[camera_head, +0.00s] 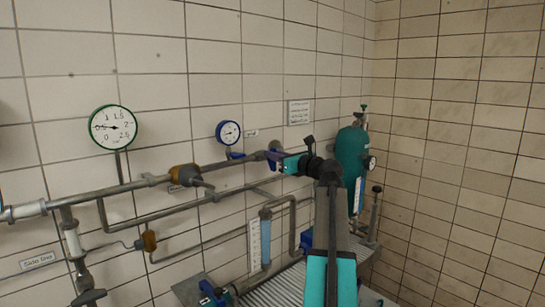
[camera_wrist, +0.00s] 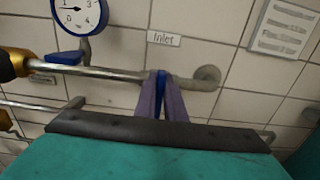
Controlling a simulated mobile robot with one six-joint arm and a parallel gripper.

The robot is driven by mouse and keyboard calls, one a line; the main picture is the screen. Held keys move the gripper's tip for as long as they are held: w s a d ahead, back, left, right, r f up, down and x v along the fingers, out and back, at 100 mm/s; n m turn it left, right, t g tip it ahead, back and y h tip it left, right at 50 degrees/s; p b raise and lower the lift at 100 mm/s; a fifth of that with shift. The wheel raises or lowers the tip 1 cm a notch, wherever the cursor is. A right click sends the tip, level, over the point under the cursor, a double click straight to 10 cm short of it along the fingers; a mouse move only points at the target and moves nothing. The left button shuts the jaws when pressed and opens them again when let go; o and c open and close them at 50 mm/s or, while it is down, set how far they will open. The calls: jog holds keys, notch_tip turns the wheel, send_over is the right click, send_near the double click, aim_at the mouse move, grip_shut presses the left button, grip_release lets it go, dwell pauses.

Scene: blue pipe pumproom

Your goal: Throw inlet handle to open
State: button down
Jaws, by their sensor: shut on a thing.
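The inlet handle (camera_wrist: 161,92) is a narrow blue lever on the metal pipe, below the "Inlet" label (camera_wrist: 164,39) in the wrist view. My gripper (camera_wrist: 161,88) has its two purple fingers on either side of the handle and is shut on it. In the head view my gripper (camera_head: 268,156) reaches the wall pipe from the right, just right of the small blue-rimmed gauge. The handle is mostly hidden there by the gripper. The handle's exact turn angle is hard to tell.
The blue-rimmed gauge (camera_head: 229,133) and a green-rimmed gauge (camera_head: 113,127) sit above the pipe (camera_head: 120,187). A brass-coloured fitting (camera_head: 184,175) is on the pipe to the left. A green gas cylinder (camera_head: 351,153) stands behind my arm at the right, near the corner.

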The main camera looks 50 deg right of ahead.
jog(key=shift+a+n, duration=0.15)
jog(key=shift+n, duration=0.35)
jog(key=n+b, duration=0.2)
jog(key=n, duration=0.2)
jog(key=shift+a+f+b, duration=0.2)
jog(key=shift+a+b, duration=0.1)
jog(key=shift+b, duration=0.1)
jog(key=n+b, duration=0.2)
jog(key=n, duration=0.1)
jog(key=n+b, duration=0.1)
jog(key=n, duration=0.1)
jog(key=shift+w+a+f, duration=0.1)
jog(key=shift+a+f, duration=0.15)
jog(key=shift+a, duration=0.05)
jog(key=n+b, duration=0.2)
jog(key=f+n+b, duration=0.1)
jog(key=n+b, duration=0.1)
jog(key=n, duration=0.1)
jog(key=shift+a, duration=0.2)
jog(key=shift+n+b, duration=1.35)
jog(key=shift+n, duration=0.25)
jog(key=c, duration=1.8)
grip_release()
jog(key=shift+c, duration=0.2)
